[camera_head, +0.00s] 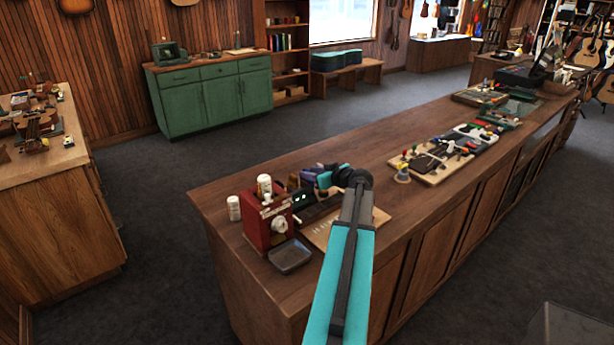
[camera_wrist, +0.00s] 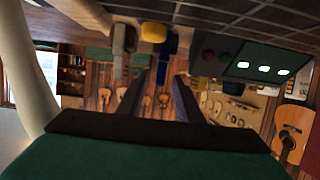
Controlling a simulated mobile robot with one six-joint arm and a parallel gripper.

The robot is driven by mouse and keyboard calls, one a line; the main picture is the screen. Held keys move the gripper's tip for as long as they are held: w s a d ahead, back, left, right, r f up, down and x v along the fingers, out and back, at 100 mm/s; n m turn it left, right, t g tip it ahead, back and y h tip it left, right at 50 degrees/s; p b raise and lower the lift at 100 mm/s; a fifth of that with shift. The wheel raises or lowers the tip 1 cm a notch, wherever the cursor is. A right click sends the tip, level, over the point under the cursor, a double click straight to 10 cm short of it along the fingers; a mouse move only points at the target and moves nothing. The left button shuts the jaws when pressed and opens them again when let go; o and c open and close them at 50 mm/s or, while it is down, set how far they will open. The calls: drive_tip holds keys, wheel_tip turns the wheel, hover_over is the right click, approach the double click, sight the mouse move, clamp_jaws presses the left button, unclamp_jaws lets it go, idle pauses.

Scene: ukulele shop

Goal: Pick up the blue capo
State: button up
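The blue capo (camera_wrist: 167,56) shows in the wrist view, upside down like the rest of that view. It stands on the counter beyond my gripper's tips. My gripper (camera_wrist: 158,82) is open, with two dark fingers apart and nothing visible between them. The blue capo lies ahead of the gap, slightly right of its middle; whether the tips touch it I cannot tell. A yellow capo (camera_wrist: 154,32) and a grey one (camera_wrist: 120,44) are beside it. In the head view small blue and purple items (camera_head: 308,174) sit by my arm, and my arm partly hides this area.
In the head view a red machine (camera_head: 266,222), white bottles (camera_head: 234,208) and a dark tray (camera_head: 290,256) are nearby. Boards with tools (camera_head: 440,160) lie further along the counter (camera_head: 350,150).

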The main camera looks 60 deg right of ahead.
drive_tip(key=shift+p+x, duration=0.45)
drive_tip(key=shift+x, duration=0.85)
clamp_jaws()
